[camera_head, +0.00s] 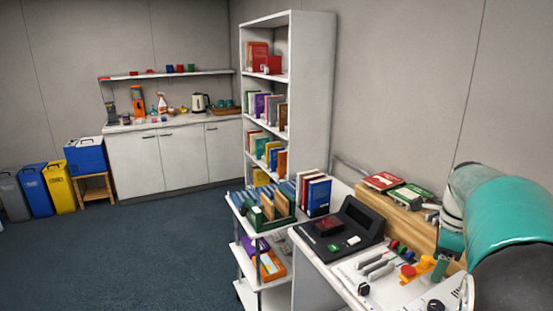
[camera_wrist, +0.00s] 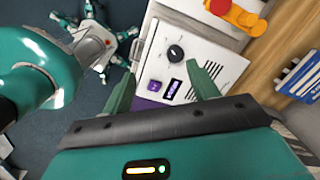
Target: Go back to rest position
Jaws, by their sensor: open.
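My gripper (camera_wrist: 161,86) shows in the wrist view, its two green fingers spread apart with nothing between them. I cannot tell how high the fingers are above the panel. In the head view my teal arm (camera_head: 510,212) fills the right edge, over the right end of the worktop. The fingers are not visible there.
The worktop holds a black device (camera_head: 342,229), books (camera_head: 319,196) and small tools (camera_head: 377,268). A wooden ledge (camera_head: 388,212) runs along the wall. A loaded cart (camera_head: 238,230) and tall shelf (camera_head: 312,100) stand beside it. The blue floor (camera_head: 150,255) at left is clear.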

